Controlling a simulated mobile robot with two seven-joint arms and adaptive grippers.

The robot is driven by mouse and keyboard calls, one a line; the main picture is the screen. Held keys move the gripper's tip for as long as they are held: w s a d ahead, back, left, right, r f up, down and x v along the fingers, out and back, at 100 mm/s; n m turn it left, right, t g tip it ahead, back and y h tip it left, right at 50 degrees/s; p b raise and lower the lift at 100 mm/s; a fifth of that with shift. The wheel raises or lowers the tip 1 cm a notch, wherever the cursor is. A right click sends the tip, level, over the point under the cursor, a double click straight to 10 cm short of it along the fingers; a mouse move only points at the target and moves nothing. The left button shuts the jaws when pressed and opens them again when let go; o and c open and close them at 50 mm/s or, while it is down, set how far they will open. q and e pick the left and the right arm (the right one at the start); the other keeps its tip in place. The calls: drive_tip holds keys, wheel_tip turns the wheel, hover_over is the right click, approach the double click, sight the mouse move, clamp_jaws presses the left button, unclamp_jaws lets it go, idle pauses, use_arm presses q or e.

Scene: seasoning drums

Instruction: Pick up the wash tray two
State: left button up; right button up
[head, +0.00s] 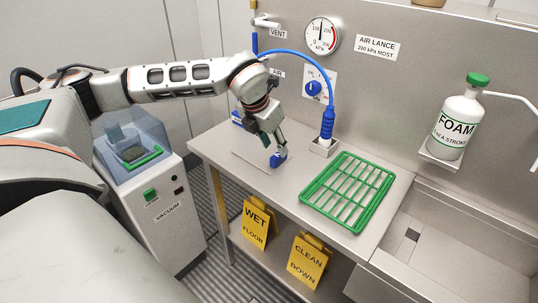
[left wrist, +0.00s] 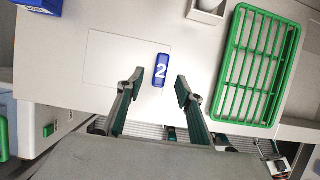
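A small blue block marked 2 (left wrist: 161,70) lies at the edge of a faint pale rectangle (left wrist: 112,58) on the steel bench. I cannot tell whether this rectangle is a thin tray that the block belongs to, or only a marking. In the head view the blue block (head: 279,159) shows just under my left gripper (head: 272,148). In the left wrist view my left gripper (left wrist: 160,82) is open, with one finger on either side of the block and a gap on both sides. The block is at the fingertips and not gripped.
A green rack (head: 348,192) lies on the bench to the right, beside a sink (head: 455,240). A blue air lance (head: 327,122) stands in a white holder behind. Another blue item (head: 238,117) is at the back left. The vacuum machine (head: 160,210) stands left of the bench.

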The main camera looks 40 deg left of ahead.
sight(278, 154)
use_arm(q)
drive_tip(key=x, duration=0.5)
drive_tip(key=shift+w+f, duration=0.2)
drive_tip(key=shift+f, duration=0.1)
drive_tip(key=shift+r, duration=0.1)
clamp_jaws()
